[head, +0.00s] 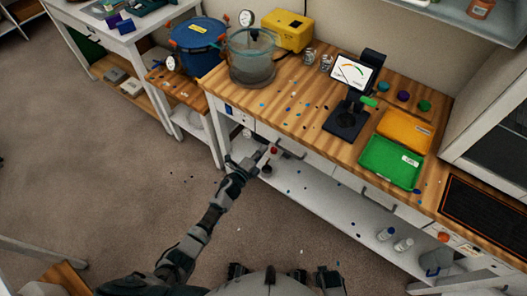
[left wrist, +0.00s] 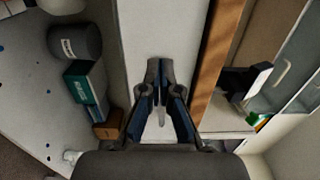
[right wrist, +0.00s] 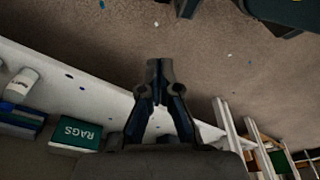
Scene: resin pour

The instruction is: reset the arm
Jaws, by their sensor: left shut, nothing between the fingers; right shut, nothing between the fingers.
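My left arm reaches forward in the head view, and its gripper (head: 265,160) is in front of the bench's drawer fronts, below the worktop edge. In the left wrist view the left gripper (left wrist: 160,68) has its fingertips together with nothing between them, in front of a pale panel. My right gripper (right wrist: 160,68) shows in the right wrist view with its fingertips together and empty, with the white lower shelf and the brown floor behind it. I cannot make out the right gripper in the head view.
The wooden worktop (head: 300,112) carries a clear chamber (head: 252,62), a yellow pump (head: 287,32), a scale with a display (head: 353,73), an orange tray (head: 404,132) and a green tray (head: 390,161). Bottles (head: 403,244) stand on the lower shelf. The floor (head: 95,165) at left is largely clear.

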